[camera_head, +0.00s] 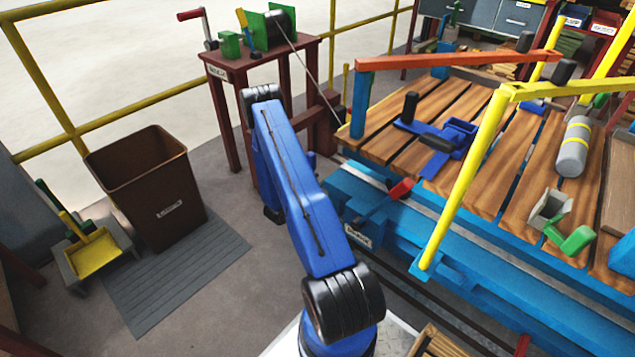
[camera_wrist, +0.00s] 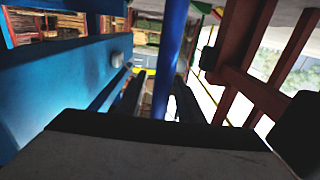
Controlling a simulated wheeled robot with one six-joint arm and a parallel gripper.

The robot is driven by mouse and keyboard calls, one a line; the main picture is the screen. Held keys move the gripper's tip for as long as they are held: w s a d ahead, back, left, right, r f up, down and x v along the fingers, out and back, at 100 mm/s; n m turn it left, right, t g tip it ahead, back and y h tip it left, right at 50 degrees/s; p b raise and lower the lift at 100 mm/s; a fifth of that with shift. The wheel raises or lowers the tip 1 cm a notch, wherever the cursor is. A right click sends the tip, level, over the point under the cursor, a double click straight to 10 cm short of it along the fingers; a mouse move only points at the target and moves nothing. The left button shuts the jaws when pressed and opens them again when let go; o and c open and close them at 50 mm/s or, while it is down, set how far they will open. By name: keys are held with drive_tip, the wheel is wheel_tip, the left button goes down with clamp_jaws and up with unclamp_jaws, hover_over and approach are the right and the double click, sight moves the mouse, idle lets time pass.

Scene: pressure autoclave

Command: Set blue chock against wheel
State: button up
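No piece that I can clearly tell as the blue chock shows, and no wheel shows clearly. A blue fixture with black handles (camera_head: 440,137) lies on the slatted wooden deck (camera_head: 400,95) in the head view. In the wrist view two dark fingers of my gripper (camera_wrist: 158,102) stand apart. A blue post (camera_wrist: 172,55) shows in the gap between them, and I see no contact with it. In the head view my gripper is hidden behind my blue arm, left of the blue cart frame (camera_head: 375,205).
A brown bin (camera_head: 150,190) and a yellow dustpan (camera_head: 95,252) stand at the left. A winch table (camera_head: 225,65) stands behind my arm. Yellow bars (camera_head: 465,185) cross the deck. A grey cylinder (camera_head: 575,147) lies on it.

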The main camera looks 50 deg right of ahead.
drive_tip(key=a, duration=1.2)
drive_tip(key=w+a+r+n+t+y, duration=0.1)
drive_tip(key=w+a+r+t+y, duration=0.3)
drive_tip(key=w+r, duration=0.45)
drive_tip(key=w+a+r+n+t+y, duration=0.1)
drive_tip(key=w+a+r+t+y, duration=0.3)
drive_tip(key=w+r, duration=0.45)
drive_tip(key=s+a+r+n+t+y, duration=0.2)
drive_tip(key=a+r+n+y, duration=0.45)
drive_tip(key=a+r, duration=1.1)
drive_tip(key=s+a+r+n+g+y, duration=0.1)
drive_tip(key=s+a+r+n+y, duration=0.1)
drive_tip(key=s+a+r, duration=0.5)
drive_tip(key=s+a+r+n+g+y, duration=0.1)
drive_tip(key=s+a+r+n+y, duration=0.25)
drive_tip(key=s, duration=0.65)
drive_tip(key=s+a+r+n+g+h, duration=0.1)
drive_tip(key=s+r+n+g+h, duration=0.1)
drive_tip(key=s, duration=2.4)
wheel_tip(320, 180, up, 2)
drive_tip(key=shift+s+a+n+g, duration=0.25)
drive_tip(key=shift+n+g, duration=0.35)
drive_tip(key=shift+n, duration=0.4)
